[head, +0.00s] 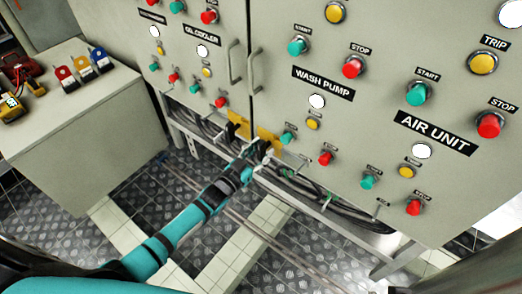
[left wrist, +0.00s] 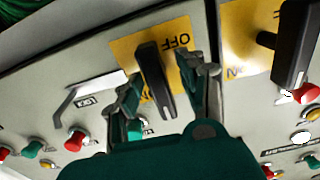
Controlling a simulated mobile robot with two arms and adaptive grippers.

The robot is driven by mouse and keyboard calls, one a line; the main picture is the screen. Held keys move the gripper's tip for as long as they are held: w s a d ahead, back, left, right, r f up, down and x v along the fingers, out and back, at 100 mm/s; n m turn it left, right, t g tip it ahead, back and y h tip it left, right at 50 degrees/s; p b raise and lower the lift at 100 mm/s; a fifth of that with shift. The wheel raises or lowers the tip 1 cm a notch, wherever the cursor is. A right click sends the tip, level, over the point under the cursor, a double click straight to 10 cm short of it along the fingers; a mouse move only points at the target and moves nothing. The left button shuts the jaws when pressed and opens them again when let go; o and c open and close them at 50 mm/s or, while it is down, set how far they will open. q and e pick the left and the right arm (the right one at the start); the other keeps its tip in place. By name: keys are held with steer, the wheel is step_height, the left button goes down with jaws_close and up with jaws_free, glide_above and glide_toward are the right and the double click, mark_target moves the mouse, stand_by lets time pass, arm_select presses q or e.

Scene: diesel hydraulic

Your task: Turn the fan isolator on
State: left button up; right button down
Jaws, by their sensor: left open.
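Two yellow isolator plates sit side by side low on the grey cabinet, one (head: 238,125) left of the door gap and one (head: 268,139) right of it. In the left wrist view, the nearer plate (left wrist: 181,36) reads OFF, upside down, and carries a black rotary handle (left wrist: 155,66). My left gripper (head: 264,150) is at the right-hand plate. In the left wrist view its open fingers (left wrist: 168,78) stand on either side of this handle; contact cannot be told. The other plate (left wrist: 240,38) has its own black handle (left wrist: 291,45). I cannot read which one is the fan isolator. My right gripper is out of view.
Red and green buttons and lamps cover the cabinet (head: 390,45) around the plates. Two vertical door handles (head: 234,66) are above. Cables (head: 330,205) hang in a frame below. A grey bench (head: 75,130) with padlocks and a yellow meter stands at left.

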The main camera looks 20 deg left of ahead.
arm_select(q)
steer(key=v, duration=1.2)
steer(key=p+v, duration=0.3)
steer(key=v, duration=0.5)
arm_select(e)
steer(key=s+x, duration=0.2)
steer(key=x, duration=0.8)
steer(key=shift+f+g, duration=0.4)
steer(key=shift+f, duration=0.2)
arm_select(q)
steer(key=shift+d, duration=0.1)
